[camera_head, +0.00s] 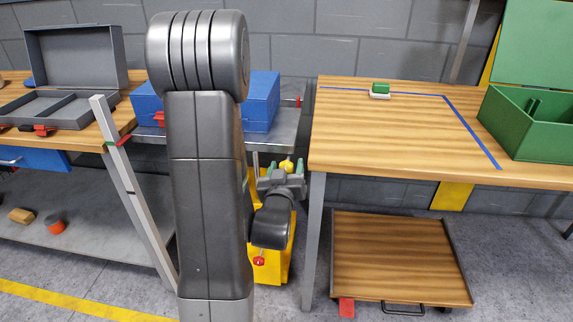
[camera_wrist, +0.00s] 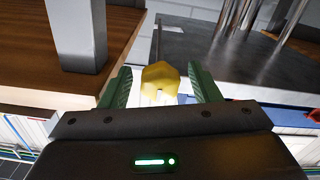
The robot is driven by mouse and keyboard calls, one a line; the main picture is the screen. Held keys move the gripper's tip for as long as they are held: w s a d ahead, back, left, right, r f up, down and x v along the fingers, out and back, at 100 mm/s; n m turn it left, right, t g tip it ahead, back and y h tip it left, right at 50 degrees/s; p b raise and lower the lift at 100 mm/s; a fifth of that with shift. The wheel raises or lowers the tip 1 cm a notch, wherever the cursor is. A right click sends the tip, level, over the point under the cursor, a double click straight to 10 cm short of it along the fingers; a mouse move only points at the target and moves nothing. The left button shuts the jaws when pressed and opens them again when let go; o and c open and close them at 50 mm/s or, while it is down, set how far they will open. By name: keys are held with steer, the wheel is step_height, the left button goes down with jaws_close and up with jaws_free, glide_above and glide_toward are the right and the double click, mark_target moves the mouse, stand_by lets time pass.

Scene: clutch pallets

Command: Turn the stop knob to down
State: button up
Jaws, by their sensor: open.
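A yellow knob-like piece (camera_head: 286,164) shows just beyond my gripper (camera_head: 283,173) in the head view, between the two tables. In the wrist view the yellow piece (camera_wrist: 160,76) lies between the green fingers of my gripper (camera_wrist: 159,85). The fingers are open, with a gap visible on both sides of it. I cannot tell its exact turn angle. A yellow body (camera_head: 279,262) stands below, partly hidden by my arm. A small red ball-shaped knob (camera_head: 259,261) shows in front of it. No label marks either as the stop knob.
A wooden table (camera_head: 400,140) stands close on the right, its leg beside the yellow body. A grey metal table with a blue box (camera_head: 262,101) is behind my arm. A low wooden-topped cart (camera_head: 395,260) sits under the right table. A slanted grey post (camera_head: 135,190) is on the left.

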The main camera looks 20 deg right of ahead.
steer(key=c, duration=1)
steer(key=shift+f+b, duration=0.1)
steer(key=shift+b, duration=0.2)
steer(key=n+b, duration=0.3)
steer(key=shift+f+n+b, duration=0.1)
steer(key=shift+n+b, duration=0.2)
steer(key=n+b, duration=0.3)
steer(key=n, duration=0.2)
steer(key=shift+n+b, duration=0.3)
steer(key=shift+b, duration=0.1)
steer(key=n+b, duration=0.2)
steer(key=n, duration=0.2)
steer(key=shift+r+n+b, duration=0.2)
steer(key=shift+n+b, duration=0.25)
steer(key=shift+n, duration=1.95)
